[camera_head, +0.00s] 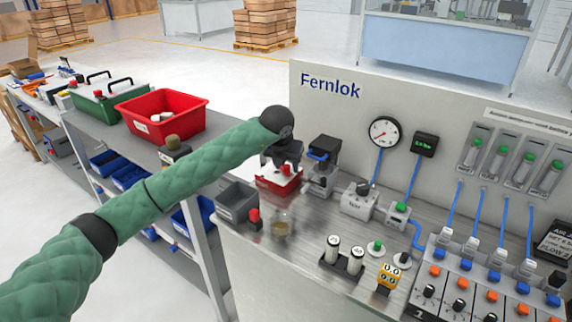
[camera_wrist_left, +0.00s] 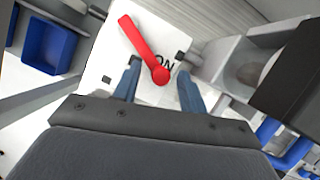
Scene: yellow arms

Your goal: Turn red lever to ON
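The red lever (camera_wrist_left: 143,45) shows in the left wrist view on a white plate (camera_wrist_left: 100,78). Its round pivot end lies between my fingers, and its arm slants up and to the left. In the head view my left gripper (camera_head: 284,160) is above a white and red unit on the bench and hides the lever. My right gripper is not in view.
A grey bin (camera_head: 237,200) and a black-topped device (camera_head: 322,160) stand close to the left gripper. A red bin (camera_head: 160,115) and a green case (camera_head: 100,102) are on the left bench. A gauge (camera_head: 384,132) and several switches fill the right.

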